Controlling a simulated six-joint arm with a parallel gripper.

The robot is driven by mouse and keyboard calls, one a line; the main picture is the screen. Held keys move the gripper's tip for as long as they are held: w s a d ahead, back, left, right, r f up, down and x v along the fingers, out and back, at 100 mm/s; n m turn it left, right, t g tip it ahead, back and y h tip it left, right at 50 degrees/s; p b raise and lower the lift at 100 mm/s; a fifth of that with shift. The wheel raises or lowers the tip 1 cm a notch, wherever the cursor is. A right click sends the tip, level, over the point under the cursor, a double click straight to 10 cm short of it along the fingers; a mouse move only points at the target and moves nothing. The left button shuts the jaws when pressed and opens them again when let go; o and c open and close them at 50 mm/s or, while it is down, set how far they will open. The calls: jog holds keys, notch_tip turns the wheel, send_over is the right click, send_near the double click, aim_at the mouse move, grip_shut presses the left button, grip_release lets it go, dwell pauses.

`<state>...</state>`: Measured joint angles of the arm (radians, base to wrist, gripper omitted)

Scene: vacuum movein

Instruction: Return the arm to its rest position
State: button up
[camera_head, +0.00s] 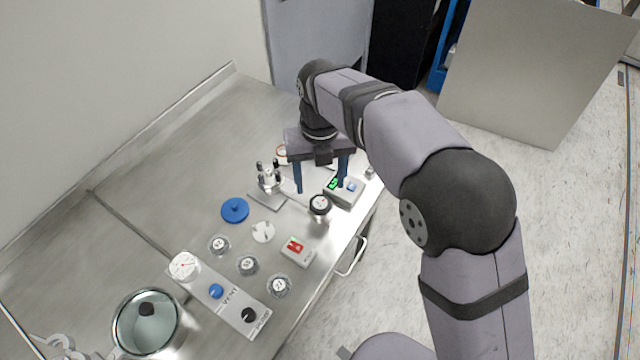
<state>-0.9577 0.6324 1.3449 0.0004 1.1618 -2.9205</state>
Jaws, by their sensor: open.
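My arm reaches from the lower right over the steel bench (150,150). My gripper (320,186) points down near the bench's right edge, with its two dark blue fingers apart. I see nothing held between them. A black-topped jar (320,206) stands just in front of the fingers. A metal stand with posts (268,178) is to their left. The bench behind the gripper is partly hidden.
A blue disc (235,210), a white disc (263,232), several small lidded jars (247,265) and a red-switch box (297,250) lie nearer. A gauge-and-knob panel (222,297) and a glass vessel (146,322) are at the front left.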

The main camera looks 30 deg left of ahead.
dwell(0.4)
jog(key=w+d+m, duration=0.2)
jog(key=d+m, duration=1)
jog(key=w+d+m, duration=0.2)
jog(key=d+m, duration=0.9)
jog(key=d, duration=0.2)
jog(key=s+d+f+m, duration=0.2)
jog(key=s+d+m, duration=0.3)
jog(key=d+m, duration=0.3)
jog(key=s+d+f+m, duration=0.1)
jog(key=s+d+m, duration=0.4)
jog(key=m, duration=0.8)
jog(key=d, duration=0.2)
jog(key=shift+s+d+f, duration=0.3)
jog(key=shift+d+f, duration=0.05)
jog(key=shift+f, duration=0.05)
